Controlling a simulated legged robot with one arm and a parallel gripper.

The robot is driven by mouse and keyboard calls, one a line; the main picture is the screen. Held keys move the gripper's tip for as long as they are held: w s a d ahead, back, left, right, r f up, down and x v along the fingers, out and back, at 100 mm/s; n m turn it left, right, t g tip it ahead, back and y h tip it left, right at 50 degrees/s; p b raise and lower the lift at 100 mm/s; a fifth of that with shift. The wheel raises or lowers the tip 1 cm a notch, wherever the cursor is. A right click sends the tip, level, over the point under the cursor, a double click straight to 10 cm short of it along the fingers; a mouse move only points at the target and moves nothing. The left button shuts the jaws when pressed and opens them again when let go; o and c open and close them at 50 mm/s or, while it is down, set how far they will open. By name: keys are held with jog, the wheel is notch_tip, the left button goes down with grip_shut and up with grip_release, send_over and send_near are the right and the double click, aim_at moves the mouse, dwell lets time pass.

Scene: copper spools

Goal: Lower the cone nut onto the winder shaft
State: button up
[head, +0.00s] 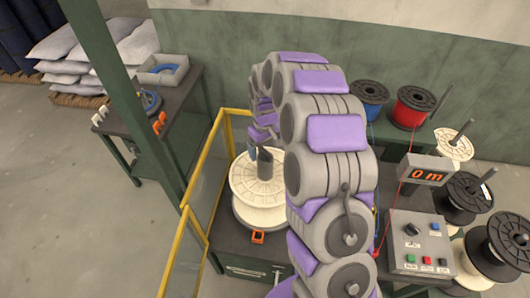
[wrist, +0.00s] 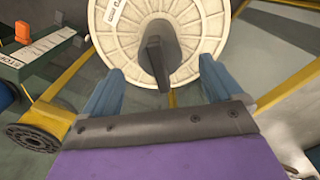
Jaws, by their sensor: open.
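A cream spool (head: 262,188) lies flat on the winder in the head view, behind a yellow-framed guard. A dark grey piece (head: 265,165) stands up from its centre. The wrist view shows the spool (wrist: 115,45) with the dark tapered piece (wrist: 157,52) at its hub. I cannot tell whether this piece is the bare shaft or has the cone nut on it. My gripper (wrist: 161,66) is open, its blue fingers wide apart on either side of the dark piece in the picture. No separate cone nut is plain to see between them. My arm hides part of the winder.
A yellow-framed guard (head: 207,150) stands left of the winder. A control box (head: 419,243) and a display reading 0 m (head: 427,170) are on the right, near red (head: 411,108), blue (head: 369,98) and dark spools (head: 465,195). A side table (head: 176,100) stands at left.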

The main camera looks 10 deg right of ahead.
notch_tip(320, 180, up, 14)
dwell(0.4)
jog(key=shift+a+r, duration=0.1)
dwell(0.4)
jog(key=s+f+m+b, duration=0.1)
jog(key=s+f+b, duration=0.2)
jog(key=s, duration=1)
jog(key=s+f+m+g+b, duration=0.1)
jog(key=s+f+m+b, duration=0.1)
jog(key=s, duration=1.2)
jog(key=s+f+m+b, duration=0.1)
jog(key=s+f+b, duration=0.2)
jog(key=s, duration=1.1)
jog(key=b, duration=0.3)
jog(key=shift+d+f+g+b, duration=0.2)
jog(key=shift+f+g+b, duration=0.15)
jog(key=shift+f+g, duration=0.05)
